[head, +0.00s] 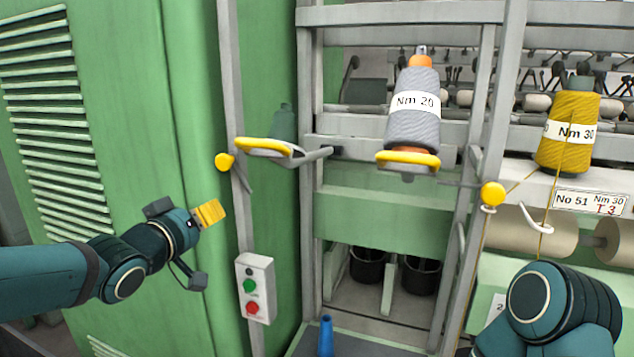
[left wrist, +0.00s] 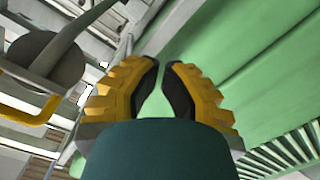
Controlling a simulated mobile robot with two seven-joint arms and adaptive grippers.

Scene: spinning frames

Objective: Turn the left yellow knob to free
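The left yellow knob (head: 224,161) is a round ball at the left grey upright, beside a yellow-topped grey arm (head: 263,147). A second yellow knob (head: 492,193) is at the right upright. My left gripper (head: 212,213) has yellow ribbed fingers and is below and slightly left of the left knob, apart from it. In the left wrist view the fingers (left wrist: 162,75) stand a little apart with only green panel between them, so they hold nothing. The knob cannot be made out there. My right gripper is out of view; only part of that arm shows at lower right.
A grey spool (head: 412,110) is in the middle, above a yellow-rimmed holder (head: 408,159). A yellow spool (head: 569,130) is at right. A switch box (head: 255,287) with green and red buttons is below the left knob. A green cabinet (head: 140,120) stands behind my left arm.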

